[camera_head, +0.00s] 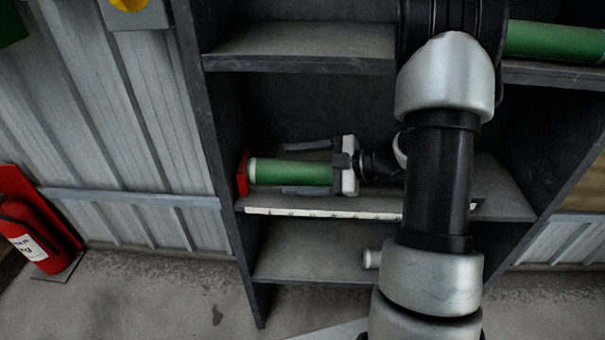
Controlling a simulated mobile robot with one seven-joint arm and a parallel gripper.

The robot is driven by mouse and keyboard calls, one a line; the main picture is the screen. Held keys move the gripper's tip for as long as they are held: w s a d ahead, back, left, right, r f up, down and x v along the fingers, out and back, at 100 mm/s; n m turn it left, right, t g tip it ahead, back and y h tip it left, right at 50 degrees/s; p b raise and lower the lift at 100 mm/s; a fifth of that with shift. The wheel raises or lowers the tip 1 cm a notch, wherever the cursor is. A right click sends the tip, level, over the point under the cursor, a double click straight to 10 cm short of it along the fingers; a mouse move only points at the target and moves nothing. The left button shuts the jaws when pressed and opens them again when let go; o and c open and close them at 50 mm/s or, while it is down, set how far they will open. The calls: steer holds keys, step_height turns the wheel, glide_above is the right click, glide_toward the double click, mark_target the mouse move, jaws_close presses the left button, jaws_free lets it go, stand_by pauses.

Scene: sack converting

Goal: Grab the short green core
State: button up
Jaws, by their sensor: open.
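A green core (290,173) with a pale left end lies on its side on the middle shelf. My gripper (284,168) reaches in from the right, with one dark finger along the core's upper side and the other along its lower side. The jaws are open around the core, and I cannot tell whether either finger touches it. The core's right end is hidden behind the gripper's body. Another green core (555,42) lies on the upper shelf at right, partly hidden by my arm, so its full length does not show.
A red piece (242,174) stands at the core's left end. A pale marked strip (320,212) runs along the middle shelf's front edge. A small pale cylinder end (371,258) shows on the lower shelf. A fire extinguisher (28,232) stands far left.

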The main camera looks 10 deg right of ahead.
steer(key=c, duration=1.5)
